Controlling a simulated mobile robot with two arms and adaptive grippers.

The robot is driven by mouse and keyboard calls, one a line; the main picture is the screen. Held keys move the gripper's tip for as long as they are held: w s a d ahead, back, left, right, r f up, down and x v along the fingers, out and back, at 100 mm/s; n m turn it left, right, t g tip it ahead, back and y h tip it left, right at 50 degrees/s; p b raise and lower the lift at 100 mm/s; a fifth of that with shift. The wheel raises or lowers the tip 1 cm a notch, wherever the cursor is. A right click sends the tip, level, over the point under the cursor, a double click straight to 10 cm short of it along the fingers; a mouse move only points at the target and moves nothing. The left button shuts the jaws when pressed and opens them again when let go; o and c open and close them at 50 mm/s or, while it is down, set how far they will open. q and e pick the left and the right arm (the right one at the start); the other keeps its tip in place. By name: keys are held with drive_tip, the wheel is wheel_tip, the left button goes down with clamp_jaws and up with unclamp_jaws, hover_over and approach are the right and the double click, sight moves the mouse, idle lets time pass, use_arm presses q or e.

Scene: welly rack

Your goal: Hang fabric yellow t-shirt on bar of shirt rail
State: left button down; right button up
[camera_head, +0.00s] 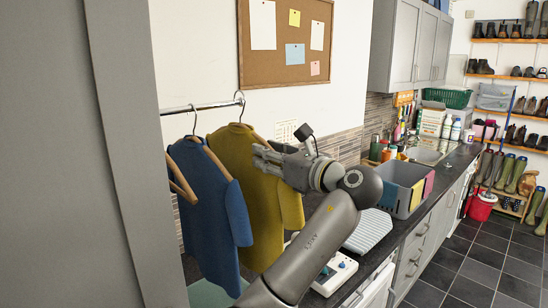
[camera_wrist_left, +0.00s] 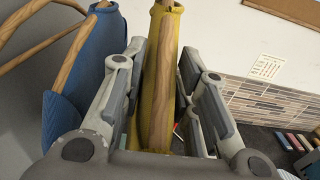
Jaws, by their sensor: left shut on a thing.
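The yellow t-shirt (camera_head: 245,180) hangs on a wooden hanger, upright, below the bar (camera_head: 205,107) of the shirt rail. The hanger's metal hook (camera_head: 239,100) is at the bar's right end and appears to loop over it; I cannot tell whether it bears on the bar. My left gripper (camera_head: 262,158) is shut on the hanger's right shoulder with the shirt. In the left wrist view the fingers stand either side of the wooden hanger (camera_wrist_left: 160,95) and the yellow fabric (camera_wrist_left: 151,55). My right gripper is not in view.
A blue t-shirt (camera_head: 208,200) on a wooden hanger hangs from the bar just left of the yellow one. A grey panel (camera_head: 60,150) fills the left side. A counter with a grey tub (camera_head: 398,192) and a sink runs to the right. A corkboard (camera_head: 285,45) is above.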

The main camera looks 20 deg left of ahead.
sight(253, 155)
use_arm(q)
drive_tip(key=shift+w+a+r, duration=0.1)
drive_tip(key=shift+w+a, duration=0.1)
drive_tip(key=shift+a, duration=0.25)
drive_tip(key=shift+w+a, duration=0.25)
drive_tip(key=shift+a, duration=0.3)
drive_tip(key=shift+x, duration=1.75)
drive_tip(key=shift+a+f, duration=0.1)
drive_tip(key=shift+f, duration=0.65)
drive_tip(key=shift+f+b, duration=0.3)
drive_tip(key=shift+f, duration=0.1)
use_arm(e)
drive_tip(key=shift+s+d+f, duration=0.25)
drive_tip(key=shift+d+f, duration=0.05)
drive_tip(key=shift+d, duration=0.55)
